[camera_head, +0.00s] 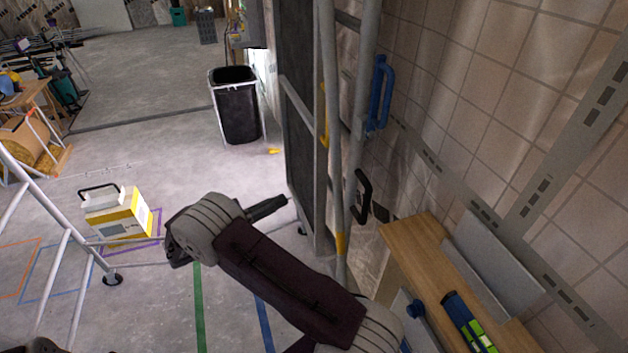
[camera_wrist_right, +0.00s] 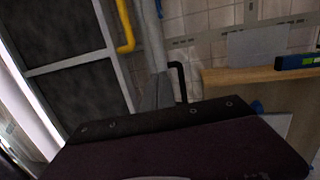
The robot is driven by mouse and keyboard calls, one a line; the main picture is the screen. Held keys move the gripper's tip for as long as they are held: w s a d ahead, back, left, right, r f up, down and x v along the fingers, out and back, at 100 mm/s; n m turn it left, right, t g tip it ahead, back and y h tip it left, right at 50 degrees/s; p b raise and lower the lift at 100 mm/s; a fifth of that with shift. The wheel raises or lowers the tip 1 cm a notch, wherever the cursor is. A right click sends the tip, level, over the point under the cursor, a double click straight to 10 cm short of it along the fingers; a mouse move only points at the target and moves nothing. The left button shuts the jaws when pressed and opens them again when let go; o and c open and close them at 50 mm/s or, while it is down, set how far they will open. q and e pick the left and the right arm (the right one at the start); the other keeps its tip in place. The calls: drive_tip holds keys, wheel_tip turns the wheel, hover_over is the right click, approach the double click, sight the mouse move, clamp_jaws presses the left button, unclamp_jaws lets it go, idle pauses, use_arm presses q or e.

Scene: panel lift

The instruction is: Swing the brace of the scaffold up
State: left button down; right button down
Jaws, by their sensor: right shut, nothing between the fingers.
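A scaffold frame (camera_head: 63,240) of pale tubes stands on a castor at the left of the head view. Thin bars run from it to the right, low over the floor, and pass behind my right arm. I cannot tell which tube is the brace. My right gripper (camera_head: 268,208) is shut and empty in mid-picture, pointing right toward the dark panel, with nothing in its fingers. It looks apart from the scaffold. My left gripper is not in view.
A dark framed panel (camera_head: 302,120) stands upright beside grey poles (camera_head: 329,60) with blue and black handles. A wooden bench (camera_head: 415,245) is at the right by the tiled wall. A black bin (camera_head: 237,112) and yellow-white case (camera_head: 118,214) stand on open floor.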

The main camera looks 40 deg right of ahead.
sight(333, 176)
drive_tip(key=shift+s+d+r+p, duration=0.3)
drive_tip(key=shift+d+p, duration=0.65)
drive_tip(key=shift+d, duration=1.3)
drive_tip(key=shift+s+d+r+p, duration=0.15)
drive_tip(key=shift+s+d+p, duration=0.25)
drive_tip(key=shift+d+p, duration=1.2)
drive_tip(key=shift+s+d+r+p, duration=0.25)
drive_tip(key=shift+s+d+p, duration=0.1)
drive_tip(key=shift+d, duration=2.5)
drive_tip(key=shift+y, duration=0.7)
drive_tip(key=s+d+p, duration=0.1)
drive_tip(key=d, duration=0.1)
drive_tip(key=s+d+r+p, duration=0.1)
drive_tip(key=d, duration=0.2)
drive_tip(key=s+d, duration=0.1)
drive_tip(key=d, duration=0.2)
drive_tip(key=shift+r+p, duration=0.35)
drive_tip(key=shift+p, duration=0.05)
drive_tip(key=shift+a, duration=0.1)
